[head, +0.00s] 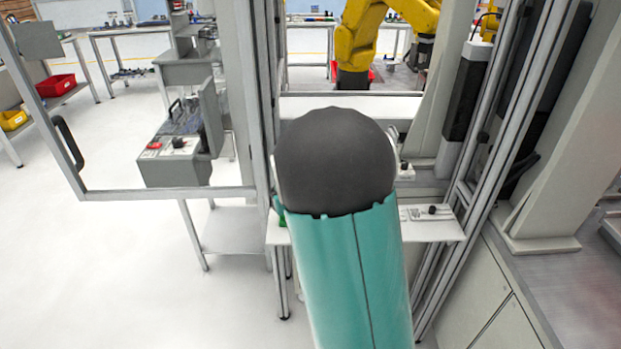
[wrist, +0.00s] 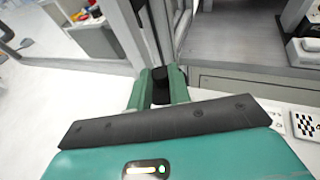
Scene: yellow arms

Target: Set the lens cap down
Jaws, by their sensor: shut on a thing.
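My gripper (wrist: 161,80) shows in the wrist view with its two green fingers closed on a small black piece, which I take to be the lens cap (wrist: 161,88). The cap sits between the fingertips, and the fingers cover its sides. In the head view my own teal arm with its dark rounded joint fills the middle and hides the cap and nearly all of the gripper. The wrist view does not clearly show how far the cap is above any surface.
A narrow light shelf (head: 440,231) juts out at the frame's opening. A checkered plate (wrist: 305,124) lies right of my gripper. A grey control box (head: 178,160) stands left, metal posts flank the opening, and a yellow robot arm (head: 358,45) is behind. Open floor lies left.

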